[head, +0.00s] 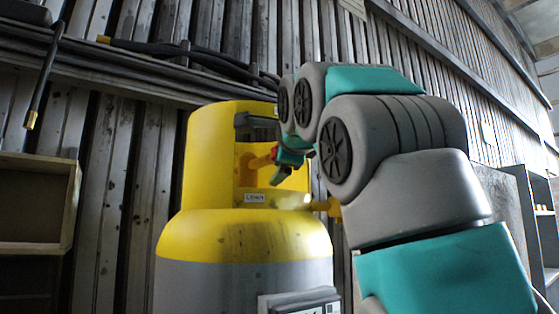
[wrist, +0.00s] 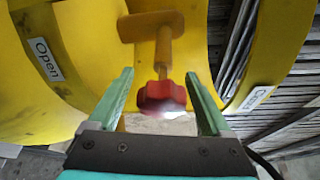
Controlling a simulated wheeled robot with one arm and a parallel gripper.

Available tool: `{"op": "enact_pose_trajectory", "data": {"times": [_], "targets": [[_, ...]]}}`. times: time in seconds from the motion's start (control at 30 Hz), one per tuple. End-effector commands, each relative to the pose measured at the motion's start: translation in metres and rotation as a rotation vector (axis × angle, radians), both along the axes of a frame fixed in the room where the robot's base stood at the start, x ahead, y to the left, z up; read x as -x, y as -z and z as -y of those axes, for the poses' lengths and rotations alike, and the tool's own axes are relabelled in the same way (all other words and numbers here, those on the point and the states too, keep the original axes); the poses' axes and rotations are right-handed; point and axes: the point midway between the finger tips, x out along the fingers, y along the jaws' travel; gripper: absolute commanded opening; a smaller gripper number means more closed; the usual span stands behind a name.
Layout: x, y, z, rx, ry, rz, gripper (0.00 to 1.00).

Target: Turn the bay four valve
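The valve has a red lobed knob (wrist: 162,97) on an orange stem (wrist: 164,50), inside the collar of a yellow-topped grey cylinder (head: 245,235). In the head view a small part of the red knob (head: 274,152) shows beside my gripper (head: 284,165). In the wrist view my gripper (wrist: 160,75) is open, with one green finger on each side of the knob and a visible gap on both sides. An "Open" label (wrist: 45,60) is on the left of the collar and a "Close" label (wrist: 256,98) on the right. No bay number is readable.
A dark hose (head: 190,58) runs along the slatted wall behind the cylinder. A wooden shelf box (head: 35,205) hangs at the left. Grey shelving (head: 515,195) stands at the right. The yellow collar surrounds the knob closely.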

Motion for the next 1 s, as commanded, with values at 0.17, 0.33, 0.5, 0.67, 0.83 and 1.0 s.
{"op": "enact_pose_trajectory", "data": {"times": [0.17,0.33,0.5,0.67,0.83,1.0], "targets": [[0.0,-0.001,0.0,0.0,-0.001,0.002,0.87],[0.002,-0.001,0.0,0.0,0.0,0.003,0.87],[0.01,-0.002,0.001,0.0,0.0,0.003,0.87],[0.025,-0.002,0.004,0.0,-0.001,0.004,0.87],[0.047,-0.004,0.009,-0.001,0.0,0.003,0.87],[0.068,-0.007,0.014,-0.001,0.0,0.005,0.87]]}}
